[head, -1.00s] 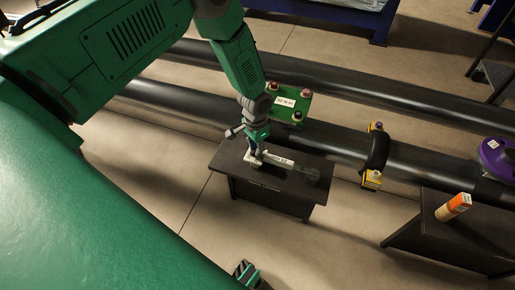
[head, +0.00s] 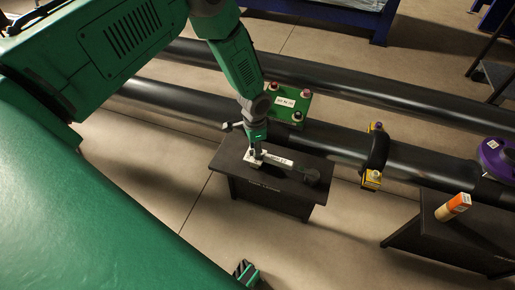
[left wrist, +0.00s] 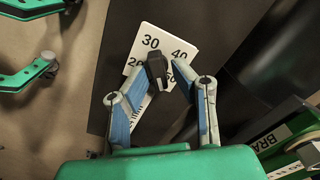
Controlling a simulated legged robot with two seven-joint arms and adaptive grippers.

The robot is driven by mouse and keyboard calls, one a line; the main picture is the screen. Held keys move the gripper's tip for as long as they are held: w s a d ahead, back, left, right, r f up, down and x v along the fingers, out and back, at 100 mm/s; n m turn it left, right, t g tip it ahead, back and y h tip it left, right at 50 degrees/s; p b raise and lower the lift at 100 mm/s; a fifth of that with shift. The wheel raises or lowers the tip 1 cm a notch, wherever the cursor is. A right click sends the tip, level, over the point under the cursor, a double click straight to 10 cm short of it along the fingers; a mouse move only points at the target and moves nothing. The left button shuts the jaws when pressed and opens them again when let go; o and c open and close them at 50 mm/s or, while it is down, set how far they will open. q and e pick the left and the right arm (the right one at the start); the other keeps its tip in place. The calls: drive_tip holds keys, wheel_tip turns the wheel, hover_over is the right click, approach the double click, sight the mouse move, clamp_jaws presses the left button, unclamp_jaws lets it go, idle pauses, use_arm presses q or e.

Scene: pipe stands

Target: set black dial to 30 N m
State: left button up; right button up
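The black dial (left wrist: 157,70) stands on a white plate (left wrist: 166,42) with printed numbers 20, 30 and 40. In the left wrist view its knob is just below the 30, but its exact setting cannot be told. In the head view the white plate (head: 277,160) lies on a dark table (head: 230,165).
Black pipes (head: 330,142) run behind the table, with a green labelled box (head: 290,101) and a yellow-and-black clamp (head: 376,155). Floor between the tables is clear.

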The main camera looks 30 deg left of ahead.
use_arm(q)
drive_tip(key=shift+d+r+p, duration=0.1)
drive_tip(key=shift+r+p, duration=0.45)
drive_tip(key=shift+r, duration=0.2)
drive_tip(key=shift+r+p, duration=0.65)
drive_tip(key=shift+r, duration=0.15)
wheel_tip(320, 180, up, 12)
drive_tip(key=s+d+f+n+h+p, duration=0.1)
drive_tip(key=s+d+f+n, duration=0.15)
drive_tip(key=s, duration=0.65)
drive_tip(key=s+d+f+n+p, duration=0.1)
drive_tip(key=s+d+f, duration=0.25)
drive_tip(key=s, duration=0.45)
drive_tip(key=s+a+r+n+y+p, duration=0.1)
drive_tip(key=s+a+r+n, duration=0.1)
drive_tip(key=s, duration=1)
drive_tip(key=shift+s+n+t+p, duration=0.3)
drive_tip(key=shift+n+p, duration=0.05)
drive_tip(key=shift+n, duration=0.5)
